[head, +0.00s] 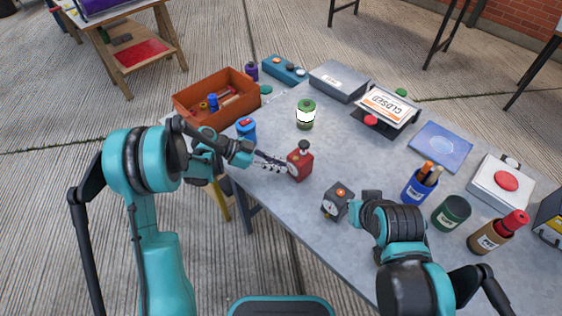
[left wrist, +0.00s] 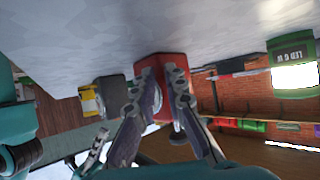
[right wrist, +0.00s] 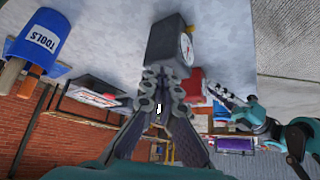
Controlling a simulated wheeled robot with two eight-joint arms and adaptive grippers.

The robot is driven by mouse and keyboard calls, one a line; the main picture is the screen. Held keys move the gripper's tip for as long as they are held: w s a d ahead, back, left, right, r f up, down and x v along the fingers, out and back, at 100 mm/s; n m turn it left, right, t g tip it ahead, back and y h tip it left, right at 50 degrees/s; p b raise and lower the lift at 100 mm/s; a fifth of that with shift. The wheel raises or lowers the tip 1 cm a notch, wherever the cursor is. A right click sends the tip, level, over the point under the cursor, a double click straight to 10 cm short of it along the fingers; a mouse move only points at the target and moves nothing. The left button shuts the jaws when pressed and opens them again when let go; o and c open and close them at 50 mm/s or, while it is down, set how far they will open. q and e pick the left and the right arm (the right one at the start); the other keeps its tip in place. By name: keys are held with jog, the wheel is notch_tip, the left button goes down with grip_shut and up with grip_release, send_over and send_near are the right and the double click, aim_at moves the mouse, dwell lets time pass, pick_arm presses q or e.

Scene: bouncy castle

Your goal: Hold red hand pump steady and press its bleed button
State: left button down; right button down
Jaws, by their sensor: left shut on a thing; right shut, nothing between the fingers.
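The red hand pump (head: 299,164), a small red block with a dark knob on top, stands upright on the grey table. My left gripper (head: 282,164) reaches it from the left and is shut on it. In the left wrist view the fingers (left wrist: 163,88) lie against the red body (left wrist: 158,65). My right gripper (right wrist: 163,82) is shut and empty. Its fingertips are close to a dark grey block with a gauge (right wrist: 170,40); I cannot tell whether they touch it. The red pump shows behind it in the right wrist view (right wrist: 194,83). I cannot make out the bleed button.
The dark grey block (head: 336,203) stands between the red pump and my right gripper. A blue cup of tools (head: 418,188), a green cup (head: 451,212) and a brown holder (head: 484,238) stand at right. A green-lidded can (head: 306,115) stands behind the pump. An orange crate (head: 184,106) is at left.

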pick_arm(q)
jog(key=c, duration=2.3)
grip_release()
jog(key=o, duration=1.6)
pick_arm(e)
jog(key=c, duration=2.3)
grip_release()
